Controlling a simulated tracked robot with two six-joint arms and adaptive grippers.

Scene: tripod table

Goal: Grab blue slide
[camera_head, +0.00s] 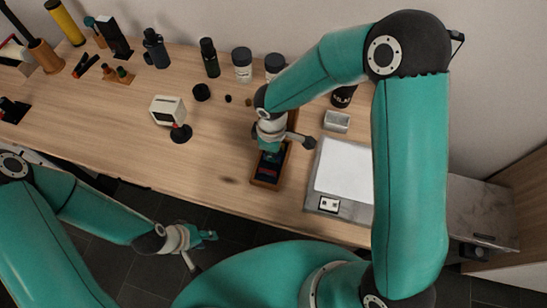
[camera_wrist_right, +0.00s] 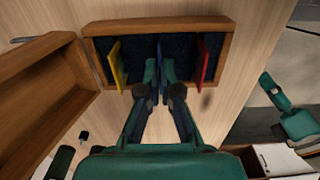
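A wooden slide box (camera_wrist_right: 205,27) with a dark lining lies below my right gripper in the right wrist view. It holds a yellow slide (camera_wrist_right: 118,65), a blue slide (camera_wrist_right: 159,52) in the middle and a red slide (camera_wrist_right: 204,62). My right gripper (camera_wrist_right: 160,75) has a fingertip on each side of the blue slide and looks closed on it; the slide still stands inside the box. In the head view the right gripper (camera_head: 271,142) covers much of the box (camera_head: 269,183). My left gripper (camera_head: 197,247) is open and empty in front of the table.
A laptop-like grey plate (camera_head: 320,203) lies right of the box, with a small metal block (camera_head: 337,121) behind it. Bottles (camera_head: 209,57) and jars (camera_head: 242,64) stand at the back.

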